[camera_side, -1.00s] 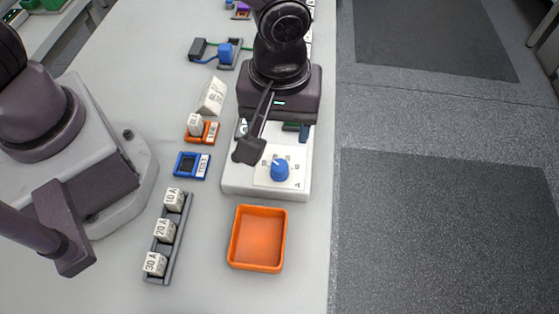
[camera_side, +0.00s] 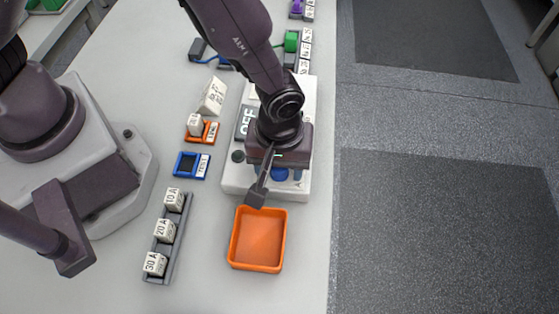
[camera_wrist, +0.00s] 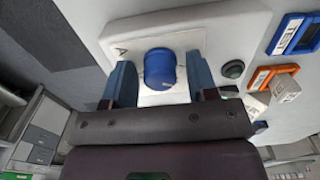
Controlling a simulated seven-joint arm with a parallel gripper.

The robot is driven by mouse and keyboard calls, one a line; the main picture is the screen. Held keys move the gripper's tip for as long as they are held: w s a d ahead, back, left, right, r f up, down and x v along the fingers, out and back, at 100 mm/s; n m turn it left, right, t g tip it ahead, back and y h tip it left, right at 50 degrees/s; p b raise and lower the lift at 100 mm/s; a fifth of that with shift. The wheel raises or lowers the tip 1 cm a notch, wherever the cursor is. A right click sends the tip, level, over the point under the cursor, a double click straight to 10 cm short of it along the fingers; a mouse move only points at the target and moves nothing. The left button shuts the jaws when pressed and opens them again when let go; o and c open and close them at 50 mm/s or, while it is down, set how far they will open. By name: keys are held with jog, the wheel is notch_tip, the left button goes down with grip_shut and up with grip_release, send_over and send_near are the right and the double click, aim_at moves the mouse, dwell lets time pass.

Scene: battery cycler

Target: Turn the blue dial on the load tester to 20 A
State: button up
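The load tester (camera_side: 236,184) is a white box on the bench with a display reading OFF (camera_side: 245,122). Its blue dial (camera_wrist: 160,70) stands up from the white face in the wrist view. In the side view the dial (camera_side: 280,175) is mostly hidden under my gripper. My gripper (camera_wrist: 160,66) is open, with one blue-grey finger on each side of the dial and a visible gap to each. I cannot tell how far the fingertips are above the face. The dial's scale and pointer are hidden or too small to read.
An orange tray (camera_side: 234,262) stands in front of the tester, empty. A dark rack (camera_side: 158,279) holds blocks marked 10 A, 20 A and 30 A. A blue TEST frame (camera_side: 192,165) and an orange holder (camera_side: 209,132) lie left. A dark round knob (camera_wrist: 233,69) sits near the dial.

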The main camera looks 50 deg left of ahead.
jog(key=c, duration=0.7)
jog(key=shift+c, duration=0.2)
jog(key=shift+m, duration=0.4)
jog(key=m, duration=0.3)
jog(key=shift+m, duration=1.9)
jog(key=o, duration=0.9)
jog(key=shift+o, duration=0.2)
jog(key=shift+r, duration=0.1)
